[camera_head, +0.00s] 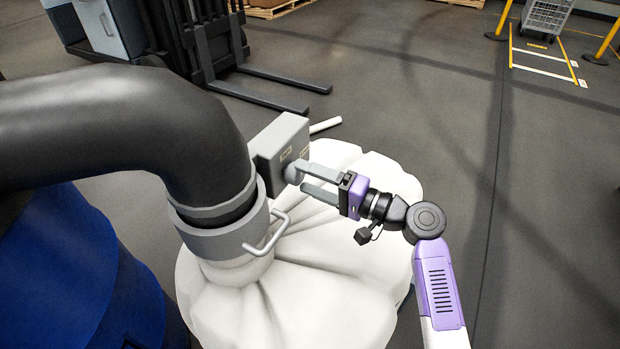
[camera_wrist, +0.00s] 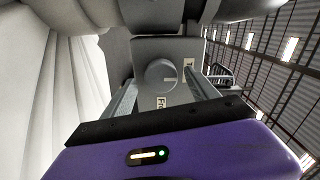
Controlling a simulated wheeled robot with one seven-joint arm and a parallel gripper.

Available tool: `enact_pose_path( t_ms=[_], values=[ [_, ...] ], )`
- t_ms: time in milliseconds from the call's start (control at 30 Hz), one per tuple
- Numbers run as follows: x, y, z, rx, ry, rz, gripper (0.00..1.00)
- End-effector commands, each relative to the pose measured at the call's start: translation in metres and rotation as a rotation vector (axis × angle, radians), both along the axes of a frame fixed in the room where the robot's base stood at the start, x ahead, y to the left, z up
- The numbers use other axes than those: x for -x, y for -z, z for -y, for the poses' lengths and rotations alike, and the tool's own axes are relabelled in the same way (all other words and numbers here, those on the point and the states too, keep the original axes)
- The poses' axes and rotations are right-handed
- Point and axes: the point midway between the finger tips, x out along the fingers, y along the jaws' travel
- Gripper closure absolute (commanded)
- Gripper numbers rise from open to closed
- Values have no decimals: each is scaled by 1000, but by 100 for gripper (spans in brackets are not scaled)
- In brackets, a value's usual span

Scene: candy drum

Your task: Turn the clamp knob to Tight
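The clamp knob (camera_head: 293,174) is a round grey dial on the face of a grey box (camera_head: 278,140). In the wrist view the knob (camera_wrist: 158,77) carries a short pale mark on its right side. A label starting "Fr" (camera_wrist: 161,102) sits below it, partly cut off by my gripper. Another label (camera_wrist: 190,62) at the upper right is too small to read. My gripper (camera_head: 304,176) is open, with its fingertips close to the knob, one on either side. In the wrist view I see gaps between the fingers (camera_wrist: 161,90) and the knob.
The box is beside a grey clamp collar (camera_head: 228,238) with a bent handle (camera_head: 268,236), joining a thick dark hose (camera_head: 140,125) to a white bag (camera_head: 330,285). A blue drum (camera_head: 70,270) stands left. A forklift (camera_head: 195,45) is behind. Floor to the right is clear.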

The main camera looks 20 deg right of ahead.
Motion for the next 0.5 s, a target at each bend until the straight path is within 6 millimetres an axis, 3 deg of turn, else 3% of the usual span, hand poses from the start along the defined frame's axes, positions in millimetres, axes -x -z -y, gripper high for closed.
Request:
enact_pose_path(
  t_ms=[267,500],
  values=[
    [3,-1,3,-1,2,1,32],
    [30,-2,23,-1,4,0,32]
  ],
)
